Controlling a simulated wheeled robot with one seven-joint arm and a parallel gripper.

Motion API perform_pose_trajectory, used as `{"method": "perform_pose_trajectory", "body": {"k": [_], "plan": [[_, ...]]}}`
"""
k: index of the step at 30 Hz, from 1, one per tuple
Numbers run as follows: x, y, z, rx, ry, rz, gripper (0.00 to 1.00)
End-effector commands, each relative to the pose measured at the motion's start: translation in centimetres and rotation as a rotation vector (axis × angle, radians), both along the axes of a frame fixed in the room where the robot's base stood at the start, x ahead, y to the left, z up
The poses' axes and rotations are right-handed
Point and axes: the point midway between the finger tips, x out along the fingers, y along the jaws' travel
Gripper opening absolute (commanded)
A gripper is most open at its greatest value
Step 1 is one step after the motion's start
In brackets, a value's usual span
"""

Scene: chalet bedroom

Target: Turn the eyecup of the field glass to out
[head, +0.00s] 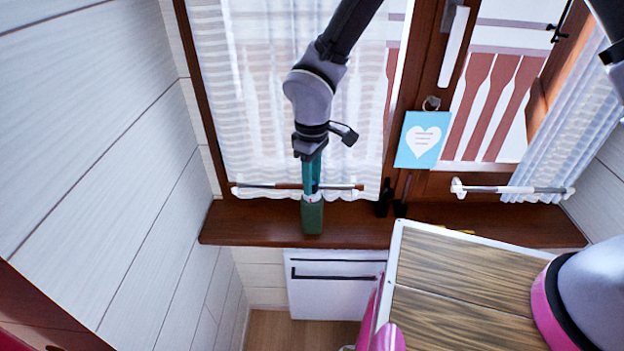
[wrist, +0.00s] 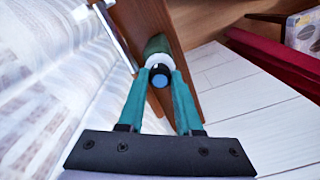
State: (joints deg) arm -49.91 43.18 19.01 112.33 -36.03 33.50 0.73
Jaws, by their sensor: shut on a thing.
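The field glass (head: 312,218) is a small dark green body standing upright on the brown window sill. In the wrist view its green body (wrist: 157,44) shows beyond the fingertips, with a pale ring and a dark eyecup (wrist: 154,81) around a blue lens facing the camera. My gripper (head: 312,191) comes down from above onto the top of the field glass. In the wrist view the teal fingers of my gripper (wrist: 160,74) are shut on the eyecup, one on each side. The fingers partly hide the eyecup, and I cannot read its setting.
The brown sill (head: 240,222) runs below the window, with free room left of the field glass. A curtain rod (head: 345,187) passes close to the fingers. A blue card with a heart (head: 422,140) hangs right. A wood-topped cabinet (head: 465,285) stands at front right.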

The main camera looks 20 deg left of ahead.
Motion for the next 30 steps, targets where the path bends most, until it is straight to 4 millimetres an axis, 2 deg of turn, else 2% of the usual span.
{"method": "perform_pose_trajectory", "body": {"k": [16,17,18,19,30], "plan": [[-0.02,0.01,0.00,0.000,0.000,0.026,0.00],[-0.01,0.01,0.00,0.000,0.000,0.026,0.41],[-0.02,0.01,0.00,0.000,0.000,0.026,0.57],[-0.02,0.01,0.00,0.000,0.000,0.026,0.65],[0.02,0.05,0.41,0.002,0.000,0.025,0.65]]}}
